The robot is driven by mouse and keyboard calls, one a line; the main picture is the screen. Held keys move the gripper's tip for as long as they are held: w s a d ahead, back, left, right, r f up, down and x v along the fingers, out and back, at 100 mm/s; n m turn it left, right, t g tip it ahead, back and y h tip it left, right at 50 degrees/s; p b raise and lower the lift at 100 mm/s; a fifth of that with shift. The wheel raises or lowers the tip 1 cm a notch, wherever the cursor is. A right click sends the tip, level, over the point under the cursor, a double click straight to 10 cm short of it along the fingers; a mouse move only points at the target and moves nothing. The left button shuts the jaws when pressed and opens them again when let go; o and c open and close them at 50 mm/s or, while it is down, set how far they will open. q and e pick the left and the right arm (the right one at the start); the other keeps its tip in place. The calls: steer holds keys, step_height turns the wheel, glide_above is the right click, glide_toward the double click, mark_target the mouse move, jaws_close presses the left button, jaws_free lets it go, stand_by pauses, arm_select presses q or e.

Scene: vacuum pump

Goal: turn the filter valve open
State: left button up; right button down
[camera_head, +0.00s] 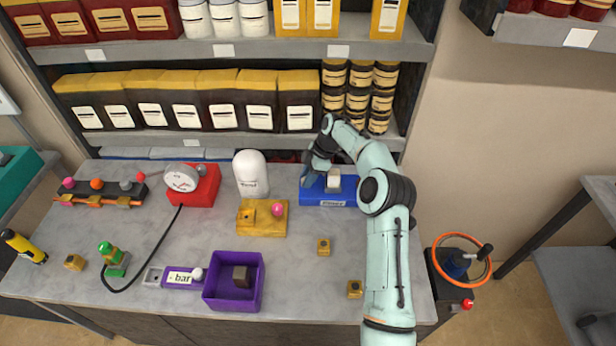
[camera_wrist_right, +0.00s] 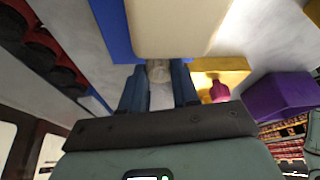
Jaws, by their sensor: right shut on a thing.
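A blue box (camera_head: 345,195) with a cream block (camera_head: 333,180) on top and a small label on its front stands at the back right of the bench. I take it for the filter valve; the label is too small to read surely. My right gripper (camera_head: 308,180) is at the box's left side. In the wrist view, the gripper (camera_wrist_right: 158,90) is shut on a pale grey rounded handle (camera_wrist_right: 158,70) beside the cream block (camera_wrist_right: 180,25). The blue box (camera_wrist_right: 112,28) shows behind it. How far the handle is turned is hidden. My left gripper is not in view.
A white dome (camera_head: 250,175), a red gauge box (camera_head: 205,185) and a yellow block with a pink knob (camera_head: 262,222) stand to the left. A purple bin (camera_head: 233,300) is in front. An orange handwheel (camera_head: 486,270) stands at the right. Shelves rise behind.

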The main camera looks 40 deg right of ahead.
stand_by(0.5)
steer(key=c, duration=0.8)
jaws_free()
steer(key=shift+v, duration=6.65)
steer(key=shift+w, duration=0.1)
